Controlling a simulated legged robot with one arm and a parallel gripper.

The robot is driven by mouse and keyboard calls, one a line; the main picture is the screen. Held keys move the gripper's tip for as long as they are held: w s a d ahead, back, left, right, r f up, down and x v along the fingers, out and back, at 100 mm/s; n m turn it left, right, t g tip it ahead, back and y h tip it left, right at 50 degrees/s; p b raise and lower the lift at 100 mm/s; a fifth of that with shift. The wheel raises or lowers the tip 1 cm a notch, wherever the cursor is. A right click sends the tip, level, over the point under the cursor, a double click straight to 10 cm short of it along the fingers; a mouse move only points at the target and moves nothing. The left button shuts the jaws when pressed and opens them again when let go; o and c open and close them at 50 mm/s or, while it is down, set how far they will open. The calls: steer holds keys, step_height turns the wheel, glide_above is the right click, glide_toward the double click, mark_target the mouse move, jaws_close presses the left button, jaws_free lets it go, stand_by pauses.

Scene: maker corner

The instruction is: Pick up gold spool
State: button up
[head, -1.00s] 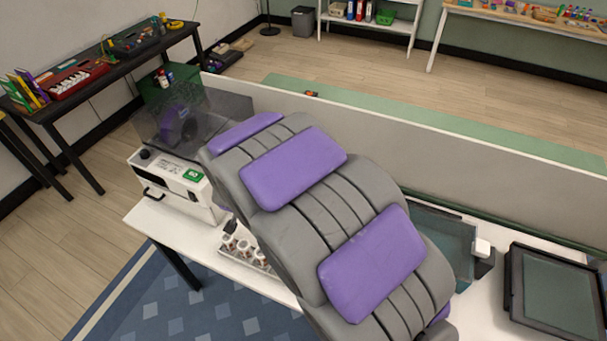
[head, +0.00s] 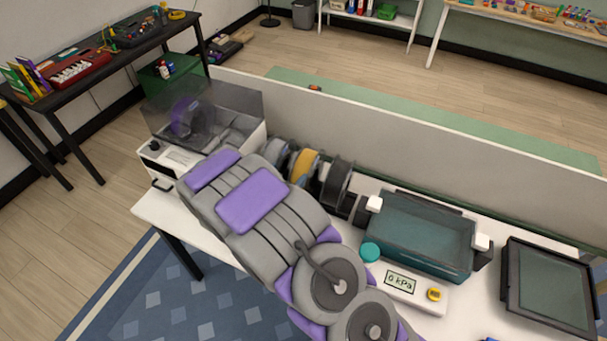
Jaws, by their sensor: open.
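The gold spool (head: 303,166) stands on edge near the back of the white table, in front of the grey divider panel. It is in a row between a silver-grey spool (head: 275,151) on its left and a black spool (head: 336,182) on its right. Its lower part is hidden behind my grey and purple arm. My arm reaches up from the bottom middle to the left, in front of the spools. My gripper does not show in the head view.
A white machine with a dark clear cover (head: 205,125) stands left of the spools. Right of them are a teal-windowed tray (head: 420,235), a gauge reading 0 kPa (head: 402,284) and a black-framed panel (head: 550,285). The divider panel (head: 420,140) runs along the table's back.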

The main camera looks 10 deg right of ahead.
mark_target(304, 158)
steer(key=w+d, duration=0.1)
steer(key=d, duration=0.1)
steer(key=w+d+f, duration=0.1)
steer(key=w+d, duration=0.1)
steer(key=w+d+f+b, duration=0.1)
steer(key=w+d, duration=0.1)
steer(key=shift+w+d, duration=0.15)
steer(key=shift+d, duration=0.15)
steer(key=shift+w+d+f, duration=0.1)
steer(key=shift+w, duration=0.25)
steer(key=shift+w+a, duration=0.2)
steer(key=shift+a, duration=0.3)
steer(key=shift+w+f+b, duration=0.15)
steer(key=shift+w+b, duration=0.15)
steer(key=x, duration=0.2)
steer(key=b+x, duration=0.1)
steer(key=x, duration=0.1)
steer(key=shift+d, duration=0.45)
steer(key=shift+w+d, duration=0.1)
steer(key=shift+d, duration=0.2)
steer(key=shift+a, duration=0.75)
steer(key=c, duration=0.3)
steer(key=shift+d, duration=0.5)
steer(key=c, duration=0.6)
steer(key=shift+a, duration=0.25)
steer(key=c, duration=0.8)
jaws_close()
